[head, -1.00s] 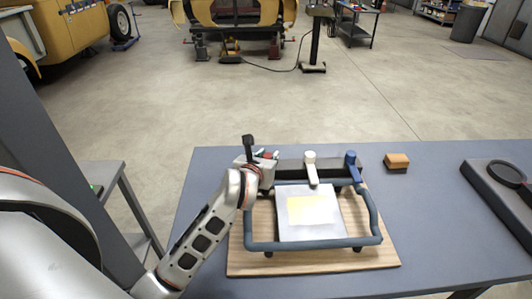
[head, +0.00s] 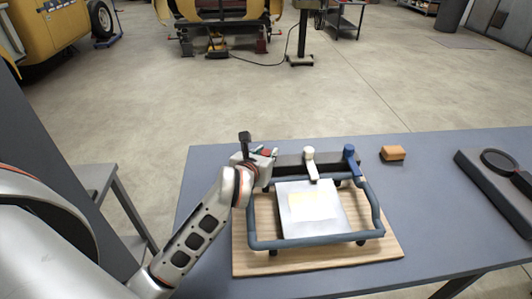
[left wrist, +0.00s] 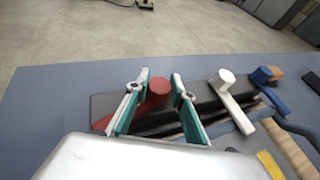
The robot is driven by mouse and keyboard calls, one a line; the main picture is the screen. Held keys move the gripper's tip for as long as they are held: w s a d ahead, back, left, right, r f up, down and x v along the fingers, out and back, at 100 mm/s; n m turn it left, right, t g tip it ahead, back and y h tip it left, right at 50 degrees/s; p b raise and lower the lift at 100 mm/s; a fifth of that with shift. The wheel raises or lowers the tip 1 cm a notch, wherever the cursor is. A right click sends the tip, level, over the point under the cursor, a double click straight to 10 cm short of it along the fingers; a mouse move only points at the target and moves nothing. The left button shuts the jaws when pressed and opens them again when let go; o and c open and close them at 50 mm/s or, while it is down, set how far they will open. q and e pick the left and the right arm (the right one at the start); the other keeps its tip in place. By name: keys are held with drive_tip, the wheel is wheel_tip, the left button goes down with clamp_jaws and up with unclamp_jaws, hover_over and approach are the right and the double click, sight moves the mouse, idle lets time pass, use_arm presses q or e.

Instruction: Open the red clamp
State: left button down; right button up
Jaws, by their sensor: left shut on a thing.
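The red clamp (left wrist: 158,90) sits at the left end of a dark bar (left wrist: 195,99), with its red knob between my left fingers in the left wrist view. In the head view it is mostly hidden behind my left gripper (head: 268,156), and only a little red shows. My left gripper (left wrist: 158,84) is shut on the red clamp, a teal-padded finger on either side of the knob. A white clamp (head: 311,164) and a blue clamp (head: 351,160) stand further right on the same bar. My right gripper is not in view.
A blue-grey tube frame (head: 300,242) surrounds a pale metal plate (head: 335,222) on a wooden board (head: 300,262). An orange-brown block (head: 393,153) and a dark tray with a round black ring (head: 500,162) lie to the right. The grey table (head: 430,215) is clear between them.

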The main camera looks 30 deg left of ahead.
use_arm(q)
drive_tip(key=c, duration=1.7)
unclamp_jaws()
drive_tip(key=shift+w, duration=0.1)
drive_tip(key=v, duration=1.2)
drive_tip(key=shift+r, duration=0.1)
